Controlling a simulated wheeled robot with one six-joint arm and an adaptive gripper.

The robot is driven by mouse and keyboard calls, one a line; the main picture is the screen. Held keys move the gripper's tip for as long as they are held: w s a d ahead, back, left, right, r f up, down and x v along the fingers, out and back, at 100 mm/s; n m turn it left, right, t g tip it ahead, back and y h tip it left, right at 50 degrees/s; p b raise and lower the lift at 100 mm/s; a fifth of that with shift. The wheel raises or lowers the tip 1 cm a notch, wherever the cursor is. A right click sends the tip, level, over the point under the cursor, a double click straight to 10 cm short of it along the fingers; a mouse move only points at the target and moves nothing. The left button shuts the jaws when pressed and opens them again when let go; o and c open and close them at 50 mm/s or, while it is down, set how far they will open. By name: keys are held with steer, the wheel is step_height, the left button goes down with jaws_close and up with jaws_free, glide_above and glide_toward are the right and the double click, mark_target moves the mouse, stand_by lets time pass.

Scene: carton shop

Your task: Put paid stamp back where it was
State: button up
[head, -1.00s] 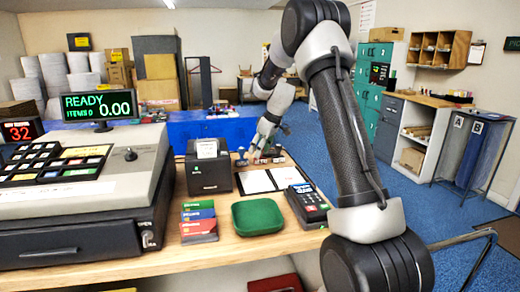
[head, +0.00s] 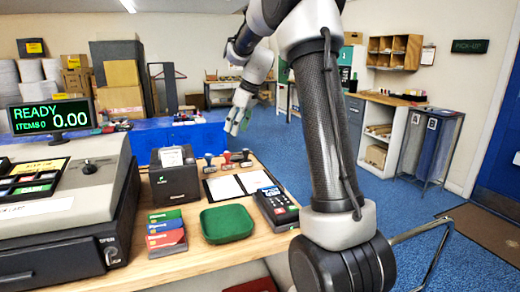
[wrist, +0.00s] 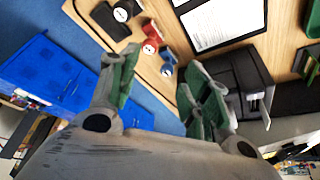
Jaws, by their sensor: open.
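I make out a bluish stamp (head: 209,162), a red stamp (head: 227,160) and a dark stamp (head: 246,159). The wrist view shows the blue one (wrist: 168,66), the red one (wrist: 152,40) and a black one (wrist: 126,11). I cannot read which is the paid stamp. My gripper (head: 235,122) is above and behind the stamps. In the wrist view my gripper (wrist: 158,88) is open with green pads, nothing held between them, and apart from the stamps.
A black printer (head: 173,178), coloured cards (head: 166,234), a green tray (head: 227,223) and a card terminal (head: 276,207) stand on the counter. The cash register (head: 70,215) fills the left.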

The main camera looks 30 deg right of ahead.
steer(key=s+a+r+m+h, duration=0.1)
steer(key=s+a+r+m, duration=0.15)
steer(key=s, duration=0.75)
steer(key=s+a+r+m, duration=0.1)
steer(key=s+a+r, duration=0.15)
steer(key=s, duration=0.85)
steer(key=s+f+m+h, duration=0.1)
steer(key=s+f, duration=0.4)
steer(key=s, duration=1.2)
steer(key=shift+m, duration=0.85)
